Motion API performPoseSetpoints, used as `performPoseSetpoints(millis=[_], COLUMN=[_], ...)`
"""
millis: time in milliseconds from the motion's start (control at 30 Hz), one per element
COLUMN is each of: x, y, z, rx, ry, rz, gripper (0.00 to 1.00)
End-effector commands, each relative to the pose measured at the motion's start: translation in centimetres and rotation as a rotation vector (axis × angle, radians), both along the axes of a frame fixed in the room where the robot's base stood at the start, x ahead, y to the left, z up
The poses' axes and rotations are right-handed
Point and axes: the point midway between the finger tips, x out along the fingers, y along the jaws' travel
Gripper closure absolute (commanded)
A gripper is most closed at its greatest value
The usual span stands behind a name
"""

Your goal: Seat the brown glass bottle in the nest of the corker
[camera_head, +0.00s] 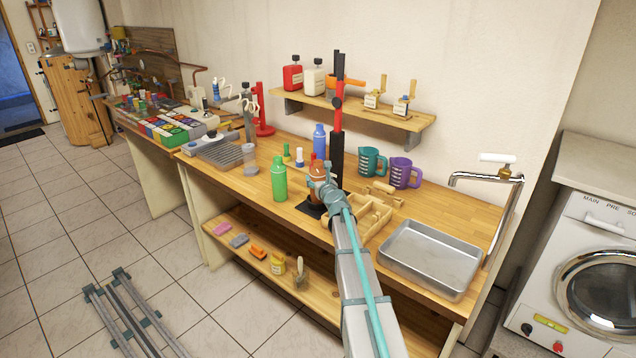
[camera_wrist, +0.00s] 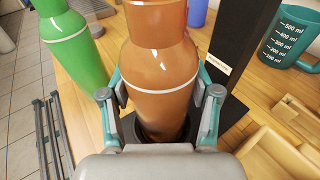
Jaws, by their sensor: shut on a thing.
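The brown glass bottle (camera_head: 317,169) stands upright at the foot of the corker; it fills the middle of the wrist view (camera_wrist: 162,75). My gripper (camera_head: 322,183) is shut on the bottle, with one finger on each side of its body in the wrist view (camera_wrist: 163,92). The corker (camera_head: 337,130) has a black column, a red upper part and an orange lever. Its black base (camera_head: 309,209) lies on the wooden bench. In the wrist view, a dark ring shows around the bottle's lower end; my gripper hides part of it, so I cannot tell whether the bottle is fully down.
A green bottle (camera_head: 279,180) stands to the left and a blue bottle (camera_head: 319,141) behind. Teal (camera_head: 371,162) and purple (camera_head: 404,172) measuring jugs stand to the right. A wooden divided tray (camera_head: 375,218) and a metal basin (camera_head: 432,258) lie at the front right.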

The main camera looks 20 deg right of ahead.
Motion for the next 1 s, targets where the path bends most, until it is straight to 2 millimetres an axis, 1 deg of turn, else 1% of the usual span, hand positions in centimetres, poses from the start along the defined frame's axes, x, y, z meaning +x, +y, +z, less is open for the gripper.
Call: performPoseSetpoints(millis=[233, 400, 433, 500, 567, 867, 1000], x=[0.01, 0.00, 0.00, 0.00, 0.01, 0.00, 0.01], y=[-0.01, -0.01, 0.01, 0.01, 0.01, 0.01, 0.01], z=[0.11, -0.34, -0.30, -0.28, -0.28, -0.25, 0.18], rx=[0.000, 0.001, 0.000, 0.000, 0.000, 0.000, 0.000], ry=[-0.002, -0.002, -0.001, -0.001, -0.001, -0.001, -0.001], rz=[-0.001, -0.001, 0.000, 0.000, 0.000, 0.000, 0.000], gripper=[1.00, 1.00, 0.33, 0.22, 0.13, 0.13, 0.13])
